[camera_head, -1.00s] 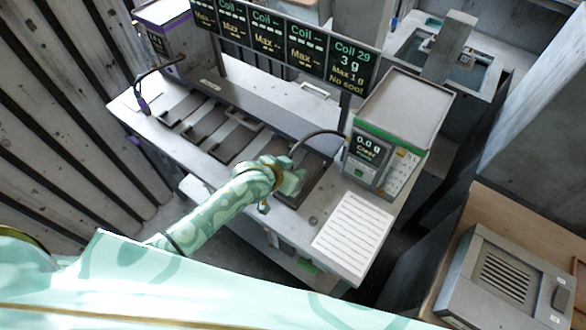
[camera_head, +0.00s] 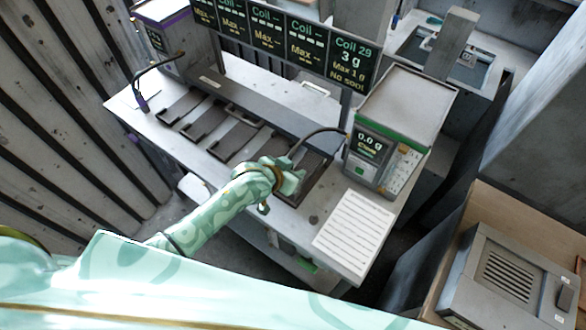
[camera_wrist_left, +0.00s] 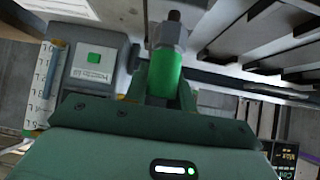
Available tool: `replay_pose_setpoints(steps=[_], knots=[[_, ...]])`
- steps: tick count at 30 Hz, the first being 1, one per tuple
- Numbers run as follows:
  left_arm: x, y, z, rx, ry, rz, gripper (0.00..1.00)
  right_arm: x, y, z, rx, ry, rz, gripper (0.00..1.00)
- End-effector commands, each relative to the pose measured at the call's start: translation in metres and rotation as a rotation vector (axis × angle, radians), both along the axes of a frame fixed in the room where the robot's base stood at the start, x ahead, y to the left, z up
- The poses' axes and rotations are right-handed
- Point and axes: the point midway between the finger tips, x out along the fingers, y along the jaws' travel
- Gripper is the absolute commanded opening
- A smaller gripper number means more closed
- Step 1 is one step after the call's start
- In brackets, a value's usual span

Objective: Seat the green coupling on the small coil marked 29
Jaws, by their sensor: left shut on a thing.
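My left gripper (camera_head: 290,181) is over the rightmost dark slot (camera_head: 318,172) of the bench. In the left wrist view its two fingers (camera_wrist_left: 166,85) are shut on the green coupling (camera_wrist_left: 167,72). The coupling has a bright green sleeve, a silver hex collar and a dark tip pointing away from the gripper. The sign panel reads Coil 29 (camera_head: 352,55), 3 g, Max 1 g, No soot. I cannot make out the small coil itself; the gripper covers part of the slot. My right gripper is not in view.
The green-banded machine (camera_head: 405,110) shows 0.0 g and stands right of the gripper. A printed sheet (camera_head: 354,235) lies at the bench's front right. More dark slots (camera_head: 232,138) lie to the left, with a purple-banded machine (camera_head: 172,40) beyond. The sign board stands behind.

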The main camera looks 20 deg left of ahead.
Motion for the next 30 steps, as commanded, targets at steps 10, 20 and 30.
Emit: replay_pose_setpoints(steps=[10, 20, 30], knots=[[0.0, 0.0, -0.009, -0.001, -0.002, 0.0, 0.0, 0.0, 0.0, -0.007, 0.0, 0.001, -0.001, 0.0], [0.001, 0.0, -0.015, -0.001, -0.002, 0.001, 0.34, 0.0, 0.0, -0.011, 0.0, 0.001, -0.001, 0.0], [-0.001, 0.0, -0.015, 0.0, 0.0, 0.0, 0.51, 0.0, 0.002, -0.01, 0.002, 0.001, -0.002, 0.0]])
